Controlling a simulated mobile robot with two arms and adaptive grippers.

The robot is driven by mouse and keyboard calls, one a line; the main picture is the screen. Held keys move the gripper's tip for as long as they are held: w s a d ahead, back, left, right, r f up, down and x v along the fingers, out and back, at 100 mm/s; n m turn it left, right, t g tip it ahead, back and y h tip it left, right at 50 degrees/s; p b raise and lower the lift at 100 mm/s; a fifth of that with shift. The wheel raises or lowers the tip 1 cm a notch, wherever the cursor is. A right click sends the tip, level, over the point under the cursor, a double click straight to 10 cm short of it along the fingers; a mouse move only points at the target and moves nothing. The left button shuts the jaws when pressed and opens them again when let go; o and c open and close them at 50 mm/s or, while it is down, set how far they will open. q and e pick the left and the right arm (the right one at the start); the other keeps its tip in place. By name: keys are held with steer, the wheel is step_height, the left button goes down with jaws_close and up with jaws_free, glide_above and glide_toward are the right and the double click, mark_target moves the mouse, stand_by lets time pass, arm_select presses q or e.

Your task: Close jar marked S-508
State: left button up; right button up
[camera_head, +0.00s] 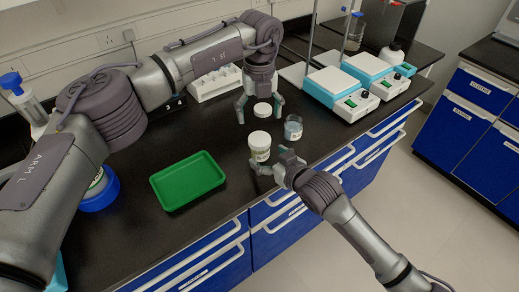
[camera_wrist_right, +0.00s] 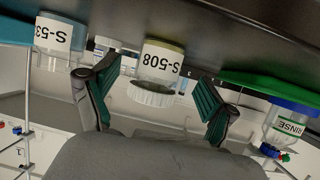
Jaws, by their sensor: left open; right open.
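The jar S-508 (camera_head: 259,154) stands upright near the counter's front edge with a white top. In the right wrist view the jar (camera_wrist_right: 161,64) appears upside down, with a white ribbed lid (camera_wrist_right: 150,95) at its mouth; I cannot tell whether it is fully seated. My right gripper (camera_head: 270,160) is open beside the jar, which shows between its fingers. My left gripper (camera_head: 260,108) is open behind the jar, pointing down. A white round piece (camera_head: 262,110) shows between its fingers; I cannot tell what it rests on.
A glass jar with blue contents (camera_head: 293,131) stands close to the right. A green tray (camera_head: 187,180) lies to the left. Two hot plates (camera_head: 340,89) and a white rack (camera_head: 215,84) stand farther back. A RINSE bottle (camera_wrist_right: 285,127) shows in the right wrist view.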

mark_target(265, 154)
steer(key=x, duration=0.5)
jaws_close()
arm_select(q)
steer(key=shift+n, duration=2.3)
